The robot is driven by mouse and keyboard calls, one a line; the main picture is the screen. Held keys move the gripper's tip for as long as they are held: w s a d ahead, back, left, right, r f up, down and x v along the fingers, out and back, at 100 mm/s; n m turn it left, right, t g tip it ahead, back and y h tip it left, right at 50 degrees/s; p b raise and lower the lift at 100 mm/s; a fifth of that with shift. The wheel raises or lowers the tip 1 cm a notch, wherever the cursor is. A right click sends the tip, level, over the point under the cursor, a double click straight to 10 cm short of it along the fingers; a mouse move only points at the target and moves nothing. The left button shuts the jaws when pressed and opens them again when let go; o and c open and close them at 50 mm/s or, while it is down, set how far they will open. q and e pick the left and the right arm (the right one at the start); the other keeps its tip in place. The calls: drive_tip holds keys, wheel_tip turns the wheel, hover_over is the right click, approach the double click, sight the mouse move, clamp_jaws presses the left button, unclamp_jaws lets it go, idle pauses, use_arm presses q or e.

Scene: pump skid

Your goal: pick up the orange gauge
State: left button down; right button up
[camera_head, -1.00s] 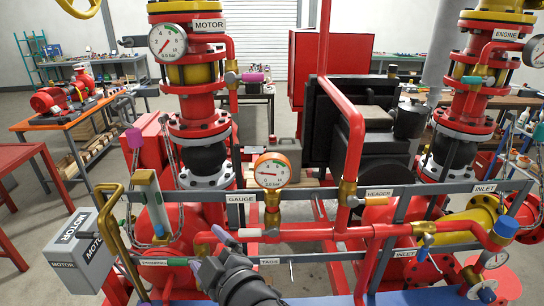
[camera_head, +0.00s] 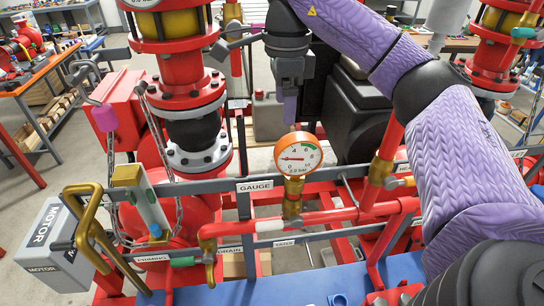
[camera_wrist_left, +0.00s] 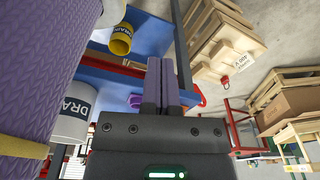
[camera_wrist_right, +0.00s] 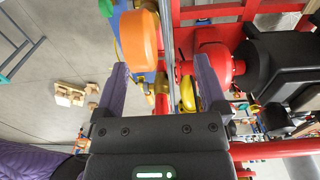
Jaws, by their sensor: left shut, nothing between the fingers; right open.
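My right gripper (camera_head: 290,112) points down just above and slightly left of the gauge in the head view. In the right wrist view the orange gauge body (camera_wrist_right: 142,42) lies beyond the fingertips, nearer the left finger. That right gripper (camera_wrist_right: 162,80) is open, with nothing between its fingers. My left gripper (camera_wrist_left: 168,85) is shut and empty in the left wrist view; it does not show in the head view.
A dark motor block (camera_head: 355,120) is behind right.

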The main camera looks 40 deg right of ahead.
sight(301, 138)
drive_tip(key=s+f, duration=0.2)
drive_tip(key=s+f+b, duration=0.1)
drive_tip(key=s+f, duration=0.1)
drive_tip(key=shift+s+f, duration=0.2)
drive_tip(key=shift+s, duration=0.15)
drive_tip(key=shift+w+d+f+p, duration=0.1)
drive_tip(key=shift+w+f+p, duration=0.05)
drive_tip(key=shift+f+p, duration=0.45)
drive_tip(key=f, duration=0.1)
drive_tip(key=w+f, duration=0.1)
drive_tip(key=shift+w+f, duration=0.25)
drive_tip(key=shift+f, duration=0.05)
drive_tip(key=shift+s, duration=0.4)
drive_tip(key=shift+r, duration=0.1)
drive_tip(key=shift+c, duration=1)
drive_tip(key=shift+w, duration=0.25)
drive_tip(key=c, duration=0.5)
use_arm(q)
drive_tip(key=s, duration=0.3)
drive_tip(key=shift+s+f, duration=0.1)
drive_tip(key=shift+f, duration=0.25)
use_arm(e)
clamp_jaws()
